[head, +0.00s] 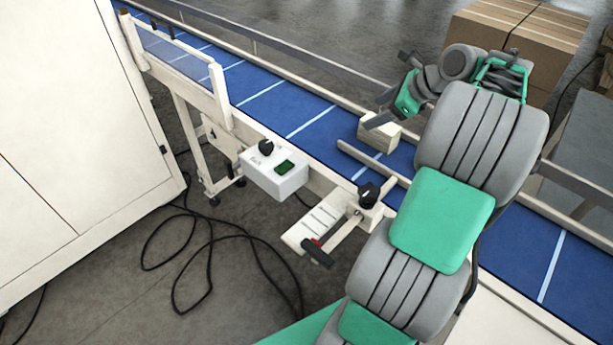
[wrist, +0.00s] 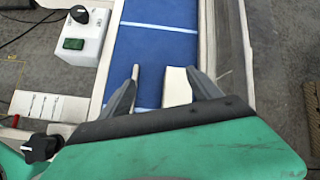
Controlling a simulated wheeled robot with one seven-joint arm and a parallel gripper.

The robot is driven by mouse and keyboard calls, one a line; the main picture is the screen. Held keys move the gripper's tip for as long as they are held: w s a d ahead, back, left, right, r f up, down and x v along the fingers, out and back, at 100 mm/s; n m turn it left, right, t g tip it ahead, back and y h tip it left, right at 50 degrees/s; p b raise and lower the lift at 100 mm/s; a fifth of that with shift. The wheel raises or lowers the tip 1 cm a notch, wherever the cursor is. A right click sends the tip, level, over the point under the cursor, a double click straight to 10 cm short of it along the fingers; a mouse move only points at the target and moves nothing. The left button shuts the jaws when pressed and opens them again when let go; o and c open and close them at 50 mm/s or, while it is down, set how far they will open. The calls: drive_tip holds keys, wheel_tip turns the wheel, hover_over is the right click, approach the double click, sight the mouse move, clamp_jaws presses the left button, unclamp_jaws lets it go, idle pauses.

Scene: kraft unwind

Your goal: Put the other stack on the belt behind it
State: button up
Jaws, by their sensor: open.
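A cream, block-like stack (head: 380,133) sits on the blue belt (head: 318,130), next to a short cream guide bar (head: 370,161). My gripper (head: 374,110) is open at the stack, with one dark finger over its upper part in the head view. In the wrist view the stack (wrist: 176,86) shows between the open fingers (wrist: 163,72), closer to the right finger. The guide bar lies by the left finger. The stack's lower part is hidden behind my gripper in the wrist view. I cannot tell whether a finger touches it. I see only this one stack.
A white control box (head: 274,170) with a black knob and green switch hangs on the belt's near side. A white plate with dark lines (head: 318,224) and a clamp handle stand beside it. A metal rail (head: 290,68) runs along the far side. The belt at upper left is clear.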

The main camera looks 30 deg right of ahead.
drive_tip(key=a+n+g+h, duration=0.1)
drive_tip(key=a+n+g, duration=0.1)
drive_tip(key=a+n, duration=1.65)
drive_tip(key=s+a+f+n+h, duration=0.1)
drive_tip(key=s+a+f+n, duration=0.1)
drive_tip(key=s+a+n, duration=0.2)
drive_tip(key=s+a+f+n+g, duration=0.1)
drive_tip(key=s+a+f+n, duration=0.1)
drive_tip(key=s+a+n, duration=0.3)
drive_tip(key=s+a, duration=0.3)
drive_tip(key=a, duration=0.2)
drive_tip(key=shift+s+a+f+h, duration=0.25)
drive_tip(key=shift+s+a+h, duration=0.05)
drive_tip(key=shift+h, duration=0.1)
drive_tip(key=shift+n, duration=0.25)
